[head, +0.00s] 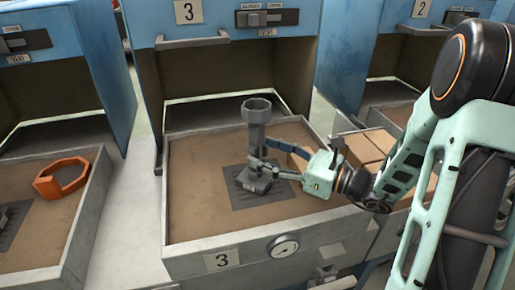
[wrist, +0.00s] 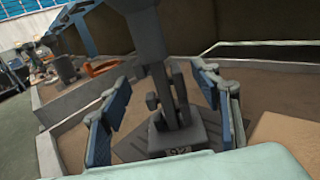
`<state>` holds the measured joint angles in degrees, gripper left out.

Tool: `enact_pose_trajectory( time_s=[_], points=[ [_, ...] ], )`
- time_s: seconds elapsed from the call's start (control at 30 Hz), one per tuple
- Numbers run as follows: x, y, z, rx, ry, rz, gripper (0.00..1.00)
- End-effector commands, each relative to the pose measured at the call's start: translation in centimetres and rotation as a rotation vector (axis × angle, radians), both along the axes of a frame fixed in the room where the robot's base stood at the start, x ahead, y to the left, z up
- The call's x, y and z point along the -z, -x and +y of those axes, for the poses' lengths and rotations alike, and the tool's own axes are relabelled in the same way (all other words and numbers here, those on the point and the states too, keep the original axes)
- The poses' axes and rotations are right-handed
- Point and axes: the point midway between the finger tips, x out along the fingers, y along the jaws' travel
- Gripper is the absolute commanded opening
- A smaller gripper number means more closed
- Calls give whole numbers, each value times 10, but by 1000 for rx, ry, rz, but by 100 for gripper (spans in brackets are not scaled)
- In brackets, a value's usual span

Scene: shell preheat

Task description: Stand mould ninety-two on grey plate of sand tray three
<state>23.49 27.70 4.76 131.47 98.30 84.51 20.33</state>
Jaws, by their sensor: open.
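Mould ninety-two (head: 258,138) is a dark grey piece with a cup-like top, a narrow stem and a block base. Its base shows a "92" label in the wrist view (wrist: 178,150). It stands upright on the dark grey plate (head: 265,202), inside sand tray three (head: 195,215), which carries a "3" on its front. My gripper (head: 268,157) is low over the tray at the mould's right. Its jaws are open, with one blue-padded finger on each side of the stem in the wrist view (wrist: 165,103). I see gaps between the pads and the stem there.
The blue cabinet marked 3 (head: 222,50) stands open behind the tray. The left tray (head: 85,228) holds an orange ring-shaped piece (head: 45,186). Tan blocks (head: 362,146) fill the tray at right. Tray three's sand is clear at left. A round gauge (head: 284,246) sits on its front.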

Motion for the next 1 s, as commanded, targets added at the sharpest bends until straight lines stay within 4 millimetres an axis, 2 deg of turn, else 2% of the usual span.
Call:
enact_pose_trajectory(
  time_s=[0.03, 0.2, 0.4, 0.6, 1.0],
  points=[
    [-2, 4, -12, 6, -1, 2, 58],
    [-2, 23, -44, 5, -1, 2, 58],
    [-1, 38, -71, 3, 0, 0, 58],
    [0, 44, -80, 1, -1, 0, 58],
    [0, 44, -80, 0, 0, -1, 58]
  ],
)
